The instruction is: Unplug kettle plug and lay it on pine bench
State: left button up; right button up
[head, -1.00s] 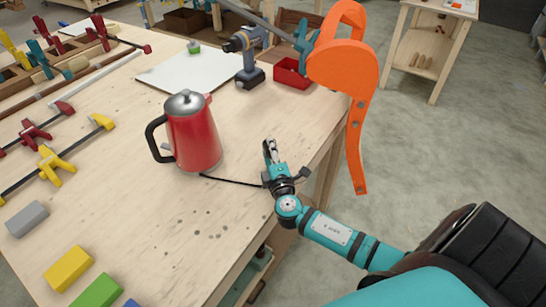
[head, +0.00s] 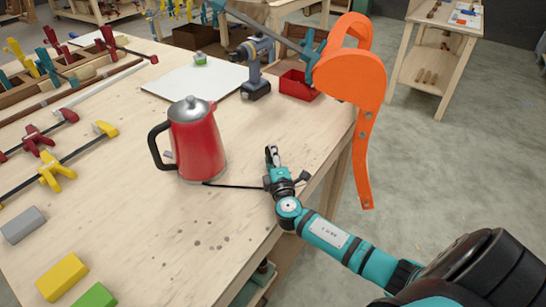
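The red kettle (head: 197,146) with a grey lid and black handle stands upright on the pine bench (head: 130,215). Its black cord (head: 240,186) runs right along the bench top to my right gripper. My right gripper (head: 272,156) is over the bench near its right edge, just right of the kettle and apart from it. Its fingers look close together, but whether they hold anything is too small to tell. I cannot make out the kettle plug; the cord's end is hidden at the gripper. My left gripper is not in view.
An orange curved chair form (head: 352,80) stands at the bench's right edge. A drill (head: 254,68), a red bin (head: 297,85) and a white board (head: 190,79) are behind the kettle. Clamps (head: 55,170) and coloured blocks (head: 62,278) lie left. The front middle of the bench is clear.

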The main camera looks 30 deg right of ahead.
jog(key=o, duration=0.5)
jog(key=v, duration=1.2)
